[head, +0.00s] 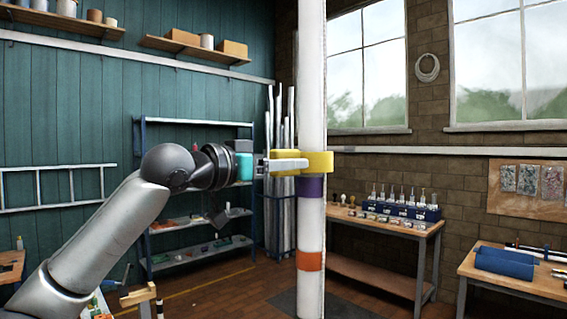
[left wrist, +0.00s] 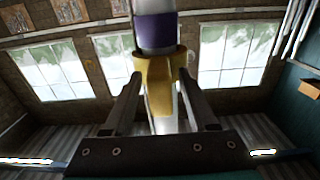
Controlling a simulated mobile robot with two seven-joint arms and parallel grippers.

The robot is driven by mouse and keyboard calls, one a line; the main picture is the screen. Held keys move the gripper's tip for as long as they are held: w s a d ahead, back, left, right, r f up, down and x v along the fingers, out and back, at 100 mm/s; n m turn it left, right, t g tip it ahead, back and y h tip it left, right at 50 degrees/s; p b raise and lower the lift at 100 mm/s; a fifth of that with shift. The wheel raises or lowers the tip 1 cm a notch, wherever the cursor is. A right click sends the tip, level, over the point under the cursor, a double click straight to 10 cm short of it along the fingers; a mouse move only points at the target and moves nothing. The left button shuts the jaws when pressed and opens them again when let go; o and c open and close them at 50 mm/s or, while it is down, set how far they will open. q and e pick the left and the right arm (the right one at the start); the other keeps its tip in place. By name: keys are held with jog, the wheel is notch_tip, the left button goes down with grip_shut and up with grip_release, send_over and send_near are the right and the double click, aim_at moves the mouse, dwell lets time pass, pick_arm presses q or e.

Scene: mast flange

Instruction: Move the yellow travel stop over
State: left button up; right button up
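The yellow travel stop (head: 320,161) is a collar around the white mast (head: 312,75), just above a purple band (head: 310,187). It has a block-like part (head: 286,154) on its left. My left gripper (head: 290,165) reaches in from the left at the stop's height, with a pale finger across this part. In the left wrist view the stop (left wrist: 157,82) lies between the two dark fingers (left wrist: 159,88), their tips close to its sides. Whether they press on it cannot be made out. My right gripper is not in view.
An orange band (head: 309,261) is on the mast lower down. A wooden bench (head: 385,224) with a blue tool rack stands behind to the right. A second table (head: 510,282) is at far right. A metal shelf (head: 200,256) stands behind my left arm.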

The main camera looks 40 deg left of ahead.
pick_arm(q)
jog(key=shift+s+r, duration=0.1)
jog(key=shift+s, duration=0.05)
jog(key=shift+s+b, duration=0.25)
jog(key=shift+b, duration=0.05)
jog(key=s+a+b, duration=0.1)
jog(key=s+b, duration=0.4)
jog(key=s, duration=0.9)
jog(key=shift+s+a, duration=0.15)
jog(key=shift+s, duration=0.1)
